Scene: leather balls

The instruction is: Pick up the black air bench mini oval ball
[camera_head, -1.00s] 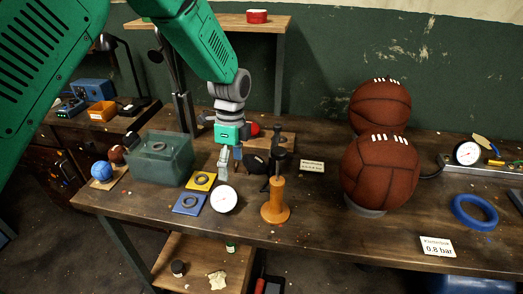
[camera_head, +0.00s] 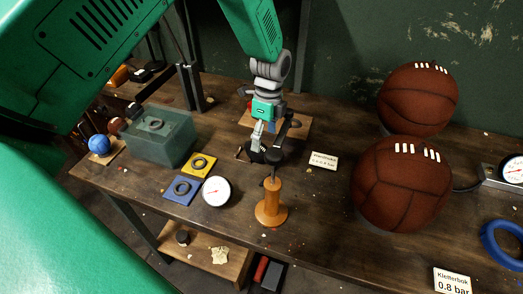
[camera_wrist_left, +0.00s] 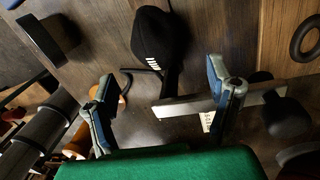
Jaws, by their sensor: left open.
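The black oval ball (camera_wrist_left: 160,38) with white lacing shows in the left wrist view, ahead of and between the fingers. In the head view the black shape of the ball (camera_head: 256,155) is partly hidden under my left gripper (camera_head: 258,138). My left gripper also shows in the left wrist view (camera_wrist_left: 160,88), its two fingers spread wide with nothing held between them. The ball lies beyond the fingertips, apart from them. My right gripper is in neither view.
A round gauge (camera_head: 216,191), yellow pad (camera_head: 198,163) and glass box (camera_head: 163,138) are to the left. Two brown balls, the nearer one (camera_head: 400,185), stand at the right. A small sign (camera_head: 324,160) lies between.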

